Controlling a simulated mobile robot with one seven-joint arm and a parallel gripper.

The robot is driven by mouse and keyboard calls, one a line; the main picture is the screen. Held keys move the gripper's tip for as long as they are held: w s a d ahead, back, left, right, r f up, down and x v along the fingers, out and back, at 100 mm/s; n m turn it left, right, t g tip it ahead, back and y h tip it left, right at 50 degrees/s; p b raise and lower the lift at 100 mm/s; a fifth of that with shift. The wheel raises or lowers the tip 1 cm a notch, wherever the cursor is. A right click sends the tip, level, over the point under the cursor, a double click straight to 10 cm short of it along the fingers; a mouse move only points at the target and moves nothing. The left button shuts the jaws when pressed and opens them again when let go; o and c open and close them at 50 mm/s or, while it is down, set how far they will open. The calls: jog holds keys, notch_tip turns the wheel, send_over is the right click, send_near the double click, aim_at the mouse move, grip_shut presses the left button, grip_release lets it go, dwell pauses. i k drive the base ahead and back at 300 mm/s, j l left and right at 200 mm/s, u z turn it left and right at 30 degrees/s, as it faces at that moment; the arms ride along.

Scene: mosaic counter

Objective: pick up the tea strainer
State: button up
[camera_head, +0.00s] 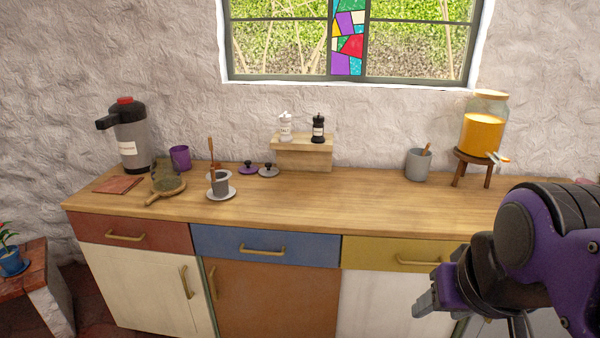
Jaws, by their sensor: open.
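I cannot pick out the tea strainer for certain. A slim brown upright piece (211,160) rises at the left side of a small dark grey cup (221,185). It may be the strainer's handle, but no mesh is clear at this size. The cup stands on a white saucer (221,196) on the left part of the counter. My gripper (424,303) is at the lower right, in front of the yellow drawer and far from the cup. It is open, with nothing seen between its fingers; their tips are only partly clear.
Left of the cup are a paddle board (175,192) with a dark olive item, a purple mug (180,157) and a pump flask (131,140). A grey crock (418,166) stands right. The counter's middle (340,205) is clear.

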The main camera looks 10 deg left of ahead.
aim_at(219, 178)
jog(key=u, duration=1.35)
jog(key=i+j+z, duration=0.25)
jog(key=i, duration=0.3)
jog(key=i+j+z, duration=0.25)
jog(key=i, duration=0.3)
jog(key=i+j+z, duration=0.3)
jog(key=i+j, duration=0.2)
jog(key=k+j+u, duration=0.2)
jog(key=i+j+z, duration=0.15)
jog(key=i+z, duration=0.2)
jog(key=i, duration=0.2)
